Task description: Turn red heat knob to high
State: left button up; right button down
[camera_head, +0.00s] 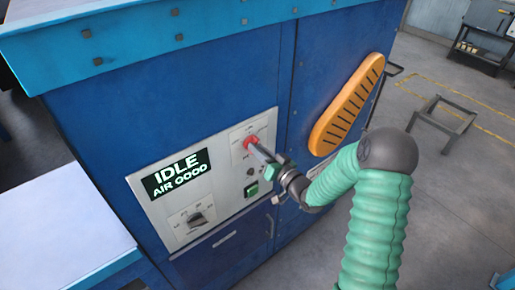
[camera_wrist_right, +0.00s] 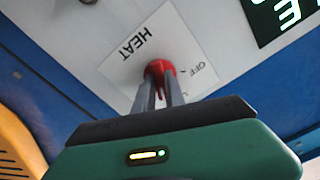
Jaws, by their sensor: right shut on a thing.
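The red heat knob (camera_head: 250,142) is on the upper right of the white control panel (camera_head: 228,205) on the blue machine. My right gripper (camera_head: 259,151) reaches it from the lower right and is shut on it. In the right wrist view the red knob (camera_wrist_right: 158,68) sits between the two grey fingers of my gripper (camera_wrist_right: 160,92), in front of a white plate (camera_wrist_right: 190,40) with the words HEAT and OFF. The fingers hide part of the knob, and its exact setting cannot be read. My left gripper is not in view.
A display (camera_head: 177,174) reads IDLE, AIR 0000. A black knob (camera_head: 196,219) is below it, and a green button (camera_head: 251,190) is below the red knob. An orange slotted guard (camera_head: 346,105) sticks out on the right. A white table (camera_head: 60,230) stands at left.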

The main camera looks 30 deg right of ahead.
jog(key=m, duration=0.2)
jog(key=m+p, duration=0.1)
jog(key=m, duration=0.1)
jog(key=m+p, duration=0.1)
jog(key=m, duration=0.1)
jog(key=shift+s+f+m, duration=0.1)
jog(key=shift+f+m, duration=0.15)
jog(key=shift+m, duration=0.15)
dwell(0.3)
jog(key=c, duration=1.6)
grip_release()
jog(key=shift+o, duration=1)
jog(key=shift+d+r, duration=0.1)
jog(key=s+d+b, duration=0.1)
jog(key=s, duration=1.5)
jog(key=shift+s+d, duration=0.25)
jog(key=shift+d, duration=0.05)
